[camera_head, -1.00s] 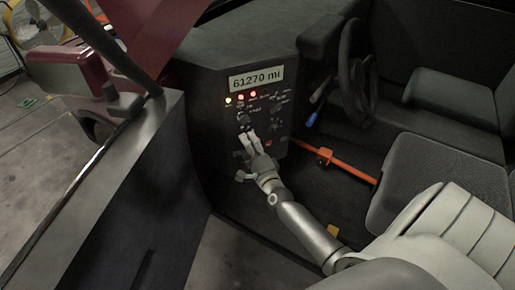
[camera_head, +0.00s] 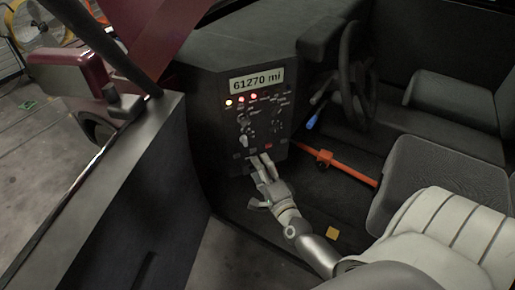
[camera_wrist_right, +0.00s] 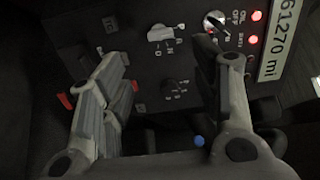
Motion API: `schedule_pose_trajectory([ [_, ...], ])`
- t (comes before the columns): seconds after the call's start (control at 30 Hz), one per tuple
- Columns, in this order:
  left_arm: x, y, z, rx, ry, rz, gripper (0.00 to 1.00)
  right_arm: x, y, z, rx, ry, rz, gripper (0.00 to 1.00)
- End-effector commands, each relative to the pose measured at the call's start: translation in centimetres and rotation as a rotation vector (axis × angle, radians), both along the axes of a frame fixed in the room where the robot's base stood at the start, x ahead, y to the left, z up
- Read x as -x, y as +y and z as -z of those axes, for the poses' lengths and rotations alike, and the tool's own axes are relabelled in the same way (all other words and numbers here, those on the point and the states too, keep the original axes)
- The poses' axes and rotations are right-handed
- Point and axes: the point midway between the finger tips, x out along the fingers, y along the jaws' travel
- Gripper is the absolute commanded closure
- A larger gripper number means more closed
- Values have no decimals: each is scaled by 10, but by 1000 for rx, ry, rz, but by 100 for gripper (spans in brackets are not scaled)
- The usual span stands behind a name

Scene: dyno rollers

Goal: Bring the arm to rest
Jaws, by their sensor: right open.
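My right arm comes up from the bottom right of the head view. Its gripper (camera_head: 262,170) is in front of the lower part of the dark control panel (camera_head: 226,131), below the knobs. In the right wrist view the gripper (camera_wrist_right: 165,75) has its two fingers wide apart with nothing between them. I cannot tell the exact gap to the panel. My left gripper is not in view.
The mileage display (camera_head: 256,79) reads 61270 mi, above several lit indicator lamps. An orange bar (camera_head: 348,168) runs right of the gripper. The steering wheel (camera_head: 352,70) and a dark seat (camera_head: 440,175) are at right. The open door (camera_head: 115,200) stands at left.

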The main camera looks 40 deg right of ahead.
Motion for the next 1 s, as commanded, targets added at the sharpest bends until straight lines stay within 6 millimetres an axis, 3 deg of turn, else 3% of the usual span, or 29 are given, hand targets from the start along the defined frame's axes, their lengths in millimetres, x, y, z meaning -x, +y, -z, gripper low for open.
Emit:
schedule_pose_trajectory([
  [0.27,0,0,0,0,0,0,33,0,1,3,5,7,-2,43],
  [0.37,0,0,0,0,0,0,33,3,6,24,50,63,-19,43],
  [0.47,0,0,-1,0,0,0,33,12,20,72,157,188,-70,43],
  [0.67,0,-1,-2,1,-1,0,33,65,59,206,475,535,-282,43],
  [0.8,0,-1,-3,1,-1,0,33,128,84,290,697,758,-490,43],
  [0.87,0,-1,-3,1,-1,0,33,160,93,322,788,844,-593,43],
  [1.0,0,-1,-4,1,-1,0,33,246,109,385,991,1020,-864,43],
])
